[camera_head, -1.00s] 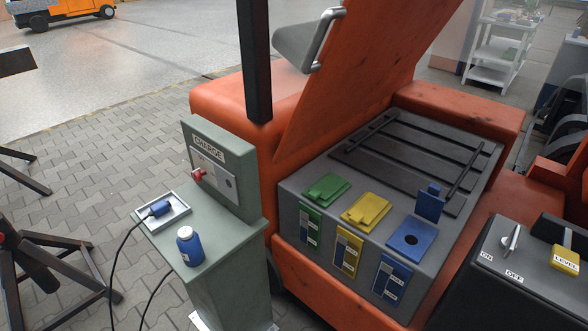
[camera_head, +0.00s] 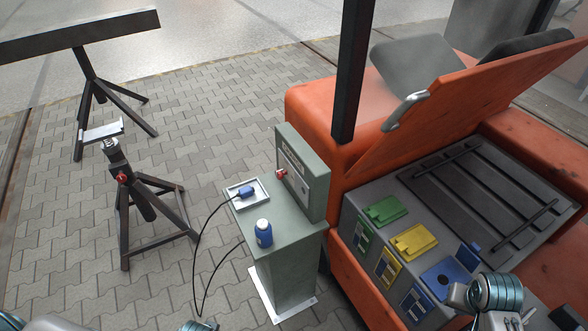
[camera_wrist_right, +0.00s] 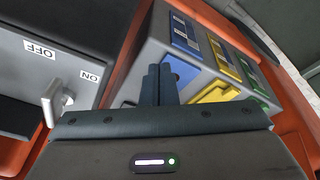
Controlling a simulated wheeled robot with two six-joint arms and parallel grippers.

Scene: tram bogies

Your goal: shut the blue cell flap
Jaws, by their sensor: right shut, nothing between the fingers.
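The blue cell flap (camera_head: 468,257) stands raised at the back edge of the blue cell (camera_head: 441,281), whose top with its dark hole is uncovered. My right arm partly covers the cell's right side in the head view. In the right wrist view, my right gripper (camera_wrist_right: 160,84) is shut and empty, its fingertips pointing toward the blue cell top (camera_wrist_right: 182,72). The fingers hide part of that top, and I cannot make out the flap there. Whether the fingers touch anything is unclear.
The green flap (camera_head: 386,210) and yellow flap (camera_head: 414,241) lie flat on neighbouring cells. The raised orange cover (camera_head: 465,105) leans above the battery. The switch box (camera_wrist_right: 55,75) lies beside my right gripper.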

